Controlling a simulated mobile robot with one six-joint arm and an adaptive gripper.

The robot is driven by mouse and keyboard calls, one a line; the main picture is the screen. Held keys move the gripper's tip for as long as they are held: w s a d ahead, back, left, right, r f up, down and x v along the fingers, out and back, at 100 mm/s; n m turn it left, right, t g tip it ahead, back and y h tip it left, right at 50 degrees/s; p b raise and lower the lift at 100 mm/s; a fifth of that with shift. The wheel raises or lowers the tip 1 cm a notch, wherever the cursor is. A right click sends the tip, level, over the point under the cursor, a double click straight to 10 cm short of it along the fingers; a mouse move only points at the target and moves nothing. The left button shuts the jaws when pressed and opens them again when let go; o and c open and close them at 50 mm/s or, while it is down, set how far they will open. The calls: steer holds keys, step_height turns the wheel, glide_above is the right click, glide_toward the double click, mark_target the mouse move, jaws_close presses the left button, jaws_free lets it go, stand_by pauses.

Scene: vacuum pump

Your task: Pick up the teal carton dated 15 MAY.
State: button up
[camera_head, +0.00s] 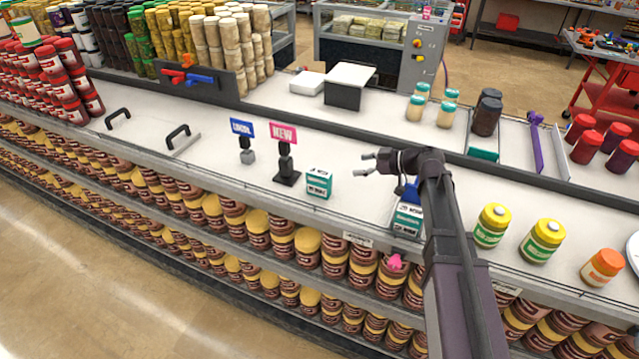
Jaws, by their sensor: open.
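Two teal and white cartons stand on the white counter. One carton (319,184) is left of my gripper, beside the pink NEW sign. The other carton (406,219) is near the counter's front edge, below my gripper in the picture and partly hidden by my arm. Both have small print on the front; I cannot read a date on either. My gripper (366,163) is open and empty, with its fingers pointing left. It is above and to the right of the left carton in the picture, apart from it.
A blue sign (242,129) and a pink NEW sign (283,134) stand on the left. Yellow-lidded jars (492,227) and an orange-lidded jar (602,267) stand to the right of my arm. Dark jars (487,114) stand behind. The counter between the NEW sign and the back rail is clear.

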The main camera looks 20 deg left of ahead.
mark_target(331, 176)
step_height(331, 176, down, 4)
steer(key=b, duration=0.3)
steer(key=shift+w+b, duration=0.15)
steer(key=shift+b, duration=0.2)
stand_by(0.5)
steer(key=b+x, duration=0.3)
steer(key=x, duration=0.4)
steer(key=shift+a+f, duration=0.15)
steer(key=shift+a, duration=0.25)
steer(key=shift+a+f, duration=0.1)
steer(key=shift+a, duration=0.3)
steer(key=shift+a, duration=0.1)
steer(key=shift+b+x, duration=1.2)
steer(key=shift+x, duration=1.3)
